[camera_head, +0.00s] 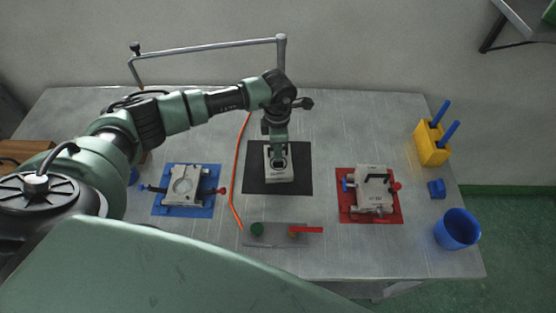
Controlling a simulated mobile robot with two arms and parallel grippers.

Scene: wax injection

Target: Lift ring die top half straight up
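My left gripper (279,163) points down over the black mat in the middle of the table. It is at the top of a pale grey die block (280,177), which appears to be on or just above the mat. The fingertips are small and partly hidden, so I cannot tell whether they are closed on the block. A grey die piece with a round recess (183,187) lies on the blue mat, left of the gripper. A grey die with a dark handle on top (374,190) stands on the red mat. I cannot tell which is the ring die. My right gripper is out of view.
An orange hose (236,185) runs left of the black mat (304,180). A yellow holder (431,145) and a blue cup (457,229) stand at right.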

